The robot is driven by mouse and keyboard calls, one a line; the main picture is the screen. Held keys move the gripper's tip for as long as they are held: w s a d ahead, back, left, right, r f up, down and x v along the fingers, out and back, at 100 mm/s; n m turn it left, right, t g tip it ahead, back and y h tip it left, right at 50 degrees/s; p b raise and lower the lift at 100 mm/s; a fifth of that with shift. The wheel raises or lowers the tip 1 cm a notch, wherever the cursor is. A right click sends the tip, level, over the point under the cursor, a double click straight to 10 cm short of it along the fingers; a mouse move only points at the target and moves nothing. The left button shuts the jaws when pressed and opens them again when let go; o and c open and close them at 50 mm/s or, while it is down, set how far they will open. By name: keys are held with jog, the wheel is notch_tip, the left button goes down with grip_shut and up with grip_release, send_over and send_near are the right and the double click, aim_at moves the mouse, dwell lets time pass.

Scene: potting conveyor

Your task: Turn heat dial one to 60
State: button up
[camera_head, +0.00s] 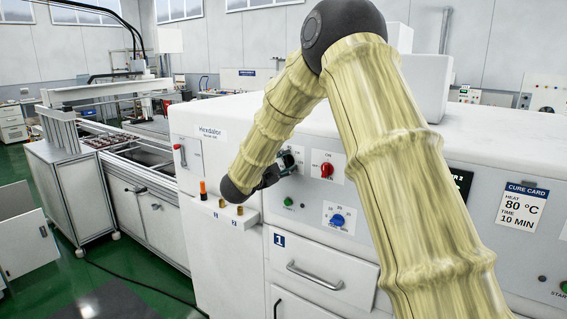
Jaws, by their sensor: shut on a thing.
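My gripper (272,176) is at the front panel of the white machine, at a small white dial plate (297,153) left of the red dial. It is shut on the dial there, which is mostly hidden behind the fingers and wrist. The plate's scale and the dial's setting are too small and covered to read. The red dial (326,170) sits on its own plate just to the right, apart from my gripper. A blue dial (337,220) on a white plate is lower right.
A green button (288,201) is below my gripper. A ledge (222,214) with small orange and brass parts is to the lower left. A drawer marked 1 (318,265) is underneath. A cure card (521,206) at the right reads 80 °C, 10 min.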

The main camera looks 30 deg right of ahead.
jog(key=shift+f+n+p, duration=0.2)
jog(key=shift+n+p, duration=0.2)
jog(key=shift+n, duration=0.9)
jog(key=shift+f+n, duration=0.1)
jog(key=shift+n, duration=0.2)
jog(key=o, duration=1)
jog(key=shift+r, duration=0.2)
jog(key=v, duration=1.2)
jog(key=shift+f, duration=0.2)
